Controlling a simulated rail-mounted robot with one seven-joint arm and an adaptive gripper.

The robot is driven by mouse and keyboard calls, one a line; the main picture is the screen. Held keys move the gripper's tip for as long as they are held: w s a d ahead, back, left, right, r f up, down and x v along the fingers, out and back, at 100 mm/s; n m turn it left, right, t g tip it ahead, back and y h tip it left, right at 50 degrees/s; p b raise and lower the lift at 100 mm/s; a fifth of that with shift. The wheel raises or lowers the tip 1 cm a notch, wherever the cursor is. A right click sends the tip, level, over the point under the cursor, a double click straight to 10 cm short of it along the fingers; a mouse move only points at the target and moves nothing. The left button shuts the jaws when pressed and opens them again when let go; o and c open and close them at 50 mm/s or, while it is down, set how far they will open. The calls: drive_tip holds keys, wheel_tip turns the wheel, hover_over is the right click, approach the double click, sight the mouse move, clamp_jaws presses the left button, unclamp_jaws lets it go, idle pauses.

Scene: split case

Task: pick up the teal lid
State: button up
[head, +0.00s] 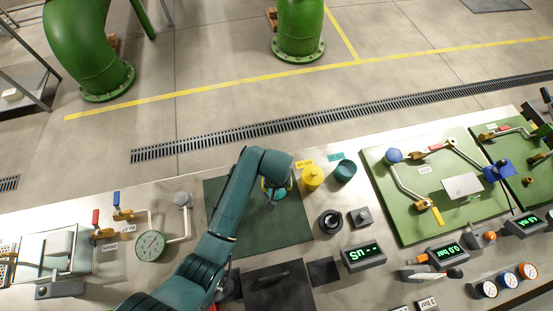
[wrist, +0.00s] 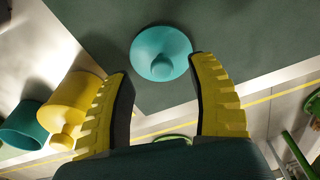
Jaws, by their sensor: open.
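The teal lid (wrist: 161,50) is a round disc with a raised knob. It lies on the dark green mat (head: 228,205). In the head view the lid (head: 279,192) is partly hidden by my gripper. My gripper (wrist: 160,70) has its two yellow, dark-padded fingers spread apart with nothing between them. In the wrist view the lid shows just beyond the fingertips, roughly centred between them. In the head view my gripper (head: 271,188) is over the right part of the mat, by the lid. I cannot tell its exact height above the lid.
A yellow container with a knob (head: 312,177) and an open teal cup (head: 345,171) stand close to the right of my gripper. A black ring-shaped part (head: 330,222) and a green valve board (head: 408,222) are farther right.

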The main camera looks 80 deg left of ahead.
sight(280, 194)
drive_tip(key=f, duration=0.2)
drive_tip(key=a+f, duration=0.1)
drive_tip(key=f, duration=0.1)
drive_tip(key=shift+w, duration=0.1)
drive_tip(key=shift+c, duration=0.3)
drive_tip(key=c, duration=1)
